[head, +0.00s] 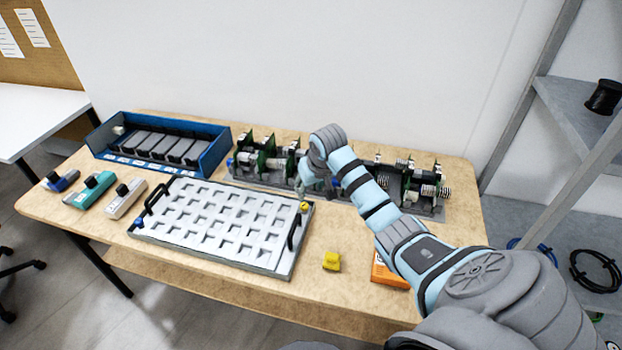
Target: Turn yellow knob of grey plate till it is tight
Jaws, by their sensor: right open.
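The grey plate (185,243) lies on the wooden table, with rows of square recesses and a black handle at each end. My right gripper (304,189) points down just above and behind the far right knob. It is small in the picture and partly hidden by my own wrist. It is open, and I see nothing held in it. I cannot tell whether its fingers touch the knob. My left gripper is out of view.
A loose yellow block (331,261) lies right of the plate, near an orange box (388,272) partly behind my arm. A rack of green boards (262,160) stands behind the plate. A blue tray (210,157) and several small coloured devices (90,190) are at the left.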

